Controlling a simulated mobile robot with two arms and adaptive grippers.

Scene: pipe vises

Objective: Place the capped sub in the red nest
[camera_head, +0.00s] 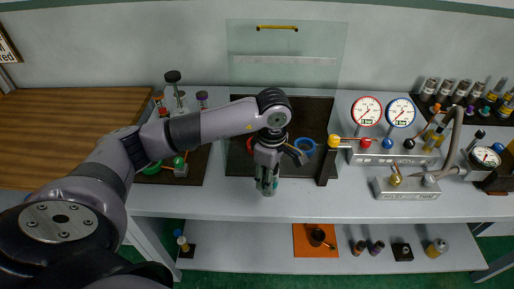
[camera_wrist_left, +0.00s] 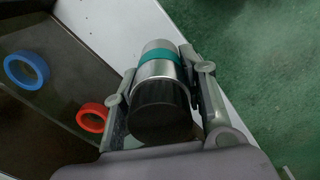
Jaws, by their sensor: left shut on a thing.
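My left gripper (camera_head: 267,176) is shut on the capped sub (camera_wrist_left: 158,82), a silver cylinder with a teal band and a dark near end. In the left wrist view the two fingers (camera_wrist_left: 165,95) press on its sides. In the head view the sub (camera_head: 268,187) hangs below the gripper, over the front part of the table. The red nest (camera_wrist_left: 92,118) is a red ring on a dark mat, apart from the sub. In the head view the red nest (camera_head: 250,145) is mostly hidden by my arm. My right gripper is not in view.
A blue ring (camera_head: 305,145) lies on the same dark mat (camera_head: 318,110). A dark post with a yellow top (camera_head: 334,141) stands right of it. Gauges on a manifold (camera_head: 395,157) fill the right side. The table's front edge is close to the sub.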

